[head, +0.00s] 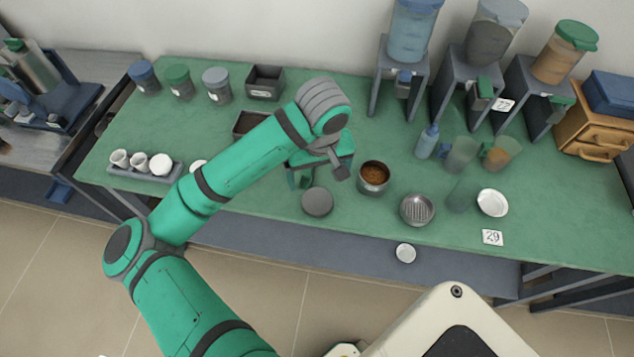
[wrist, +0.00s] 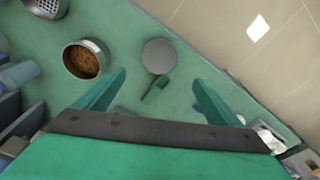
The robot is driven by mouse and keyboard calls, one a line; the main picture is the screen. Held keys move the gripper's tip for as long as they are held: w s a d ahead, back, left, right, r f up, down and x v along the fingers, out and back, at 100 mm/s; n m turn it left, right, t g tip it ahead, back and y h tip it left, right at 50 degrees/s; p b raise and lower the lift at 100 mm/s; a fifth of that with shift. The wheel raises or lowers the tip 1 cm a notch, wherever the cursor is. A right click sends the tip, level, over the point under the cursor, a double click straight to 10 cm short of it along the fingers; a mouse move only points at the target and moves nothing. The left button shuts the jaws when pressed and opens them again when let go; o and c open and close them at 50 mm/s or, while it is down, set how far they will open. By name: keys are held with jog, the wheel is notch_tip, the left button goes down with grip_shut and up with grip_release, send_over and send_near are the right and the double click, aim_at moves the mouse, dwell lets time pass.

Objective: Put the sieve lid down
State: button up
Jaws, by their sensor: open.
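The sieve lid, a flat grey disc (head: 317,202), lies on the green bench near its front edge. It also shows in the wrist view (wrist: 159,54), just beyond the fingertips. A small green piece (wrist: 155,90) sits at the lid's near edge between the fingers; I cannot tell if it is fixed to the lid. My gripper (wrist: 159,78) is open, its two green fingers wide apart with nothing clamped. In the head view my arm partly hides it, just behind the lid. A round metal sieve pan (head: 373,178) with brown grains stands right of the lid.
A slotted metal sieve (head: 417,210) and a white dish (head: 492,203) stand further right. A rack of white cups (head: 146,168) is at the left. Hoppers on grey stands (head: 404,80) line the back. A white round piece (head: 405,253) is beyond the bench's front edge.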

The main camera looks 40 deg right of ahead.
jog(key=shift+s+r, duration=0.1)
jog(key=shift+r, duration=0.75)
